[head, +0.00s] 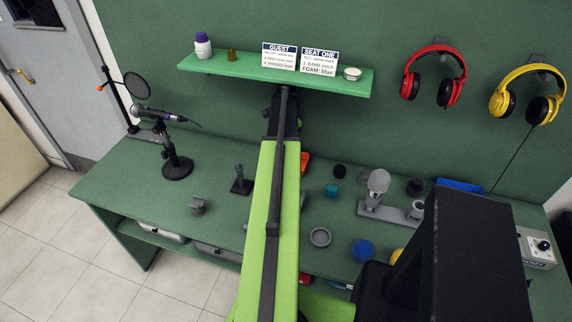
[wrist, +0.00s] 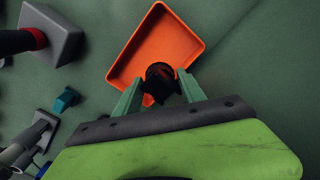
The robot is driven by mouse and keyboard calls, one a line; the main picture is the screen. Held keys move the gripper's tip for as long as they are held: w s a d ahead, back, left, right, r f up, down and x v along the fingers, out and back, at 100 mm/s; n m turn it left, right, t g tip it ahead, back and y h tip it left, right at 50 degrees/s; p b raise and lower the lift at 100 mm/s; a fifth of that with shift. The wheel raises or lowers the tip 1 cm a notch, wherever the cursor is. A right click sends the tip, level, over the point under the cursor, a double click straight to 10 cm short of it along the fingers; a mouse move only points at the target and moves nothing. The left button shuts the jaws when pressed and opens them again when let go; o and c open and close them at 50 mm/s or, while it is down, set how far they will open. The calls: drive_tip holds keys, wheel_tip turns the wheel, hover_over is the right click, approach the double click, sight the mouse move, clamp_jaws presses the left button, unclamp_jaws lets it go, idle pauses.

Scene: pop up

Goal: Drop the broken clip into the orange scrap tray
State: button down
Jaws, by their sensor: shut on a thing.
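The orange scrap tray (wrist: 158,42) lies on the green tabletop and fills the upper middle of the wrist view. In the head view only a small orange edge of it (head: 304,163) shows beside my arm. My gripper (wrist: 160,88) is shut on a dark, nearly black piece (wrist: 161,74), which appears to be the broken clip. The clip overlaps the near edge of the tray in the wrist view; its height above the tray is hard to tell. In the head view my arm hides the gripper tips and the clip.
A grey block-based item (wrist: 58,38) and a teal block (wrist: 65,99) are left of the tray in the wrist view. A shelf (head: 230,66) with signs hangs behind my arm. A microphone stand (head: 177,165) stands left, and a grey ring (head: 320,237) lies right.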

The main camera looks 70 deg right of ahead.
wheel_tip(320, 180, down, 5)
drive_tip(key=b, duration=0.4)
drive_tip(key=shift+f, duration=0.1)
drive_tip(key=c, duration=0.6)
unclamp_jaws()
